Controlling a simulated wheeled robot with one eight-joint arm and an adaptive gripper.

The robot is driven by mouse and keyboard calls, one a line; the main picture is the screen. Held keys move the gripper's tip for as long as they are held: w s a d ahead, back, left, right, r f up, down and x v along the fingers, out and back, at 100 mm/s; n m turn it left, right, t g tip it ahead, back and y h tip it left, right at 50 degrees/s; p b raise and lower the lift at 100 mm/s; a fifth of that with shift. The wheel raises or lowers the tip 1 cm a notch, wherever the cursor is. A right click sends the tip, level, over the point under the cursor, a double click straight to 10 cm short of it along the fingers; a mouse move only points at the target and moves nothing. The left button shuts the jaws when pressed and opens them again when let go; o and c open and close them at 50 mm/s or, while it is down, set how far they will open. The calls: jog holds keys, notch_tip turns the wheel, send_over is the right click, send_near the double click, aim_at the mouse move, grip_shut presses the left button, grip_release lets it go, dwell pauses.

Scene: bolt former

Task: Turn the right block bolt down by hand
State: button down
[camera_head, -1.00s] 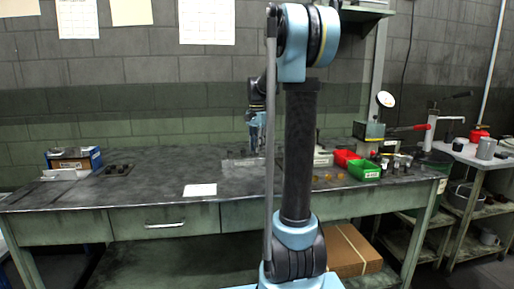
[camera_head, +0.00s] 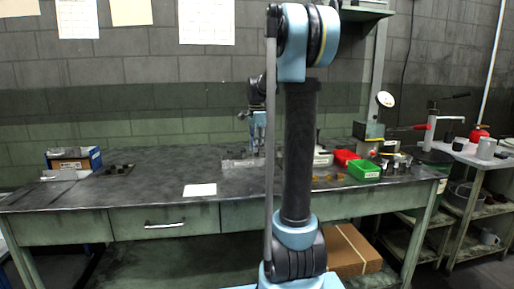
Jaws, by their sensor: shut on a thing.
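My gripper (camera_head: 257,140) is seen small beside my own arm, low over the metal plate (camera_head: 236,163) on the workbench (camera_head: 130,192). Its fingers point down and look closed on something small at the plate. The bolt and the block are too small and too covered by my arm to make out, so I cannot tell how far the bolt is turned in.
A green bin (camera_head: 364,170) and a red bin (camera_head: 345,157) stand right of my arm, with small brown parts near them. A press with a round dial (camera_head: 385,99) stands behind. A white sheet (camera_head: 200,190) lies at the front. The bench's left middle is clear.

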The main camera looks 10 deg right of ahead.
jog(key=shift+w+a, duration=0.1)
jog(key=c, duration=1.4)
grip_release()
jog(key=shift+c, duration=0.2)
notch_tip(320, 180, up, 12)
